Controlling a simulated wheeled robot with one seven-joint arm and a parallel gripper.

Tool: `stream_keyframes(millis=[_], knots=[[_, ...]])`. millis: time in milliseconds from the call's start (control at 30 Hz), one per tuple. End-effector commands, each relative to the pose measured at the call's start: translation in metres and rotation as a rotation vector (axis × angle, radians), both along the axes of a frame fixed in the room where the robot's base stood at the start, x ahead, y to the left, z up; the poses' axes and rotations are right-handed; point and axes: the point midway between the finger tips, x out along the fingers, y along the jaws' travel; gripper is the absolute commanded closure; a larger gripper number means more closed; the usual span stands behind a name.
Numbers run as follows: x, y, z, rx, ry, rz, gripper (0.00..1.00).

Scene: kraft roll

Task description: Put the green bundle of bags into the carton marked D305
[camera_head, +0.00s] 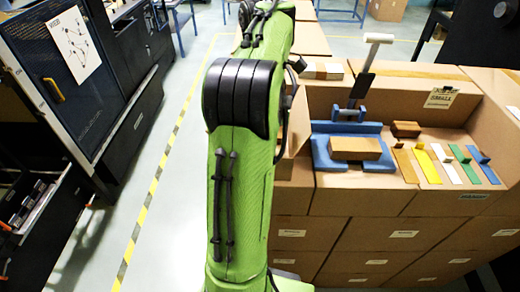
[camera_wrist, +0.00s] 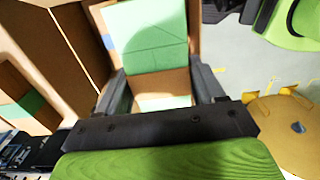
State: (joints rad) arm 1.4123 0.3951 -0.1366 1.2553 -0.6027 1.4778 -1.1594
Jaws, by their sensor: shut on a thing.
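In the wrist view my gripper (camera_wrist: 160,78) is shut on the green bundle of bags (camera_wrist: 145,35), one finger on each side of it. The bundle is pale green with a brown band (camera_wrist: 162,84) around it. Part of the bundle shows beyond the band, and a paler part shows nearer the palm. In the head view my green arm hides the gripper and the bundle.
A blue scale (camera_head: 322,157) holding a brown block (camera_head: 356,149) stands on the carton-built bench (camera_head: 350,197) at right. Several coloured strips lie beside it, including a green one (camera_head: 463,164). A dark cabinet (camera_head: 50,85) stands at left. The floor between (camera_head: 150,180) is clear.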

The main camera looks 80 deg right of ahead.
Motion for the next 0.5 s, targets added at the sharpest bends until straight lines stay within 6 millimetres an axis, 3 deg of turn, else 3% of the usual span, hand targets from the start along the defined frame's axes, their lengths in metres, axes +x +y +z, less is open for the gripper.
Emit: stream_keyframes(millis=[100,300,500], knots=[[0.001,0.002,-0.039,0.004,0.001,0.002,0.73],[0.001,0.001,-0.095,0.003,0.002,0.0,0.73],[0.0,0.001,-0.126,0.002,0.0,-0.001,0.73]])
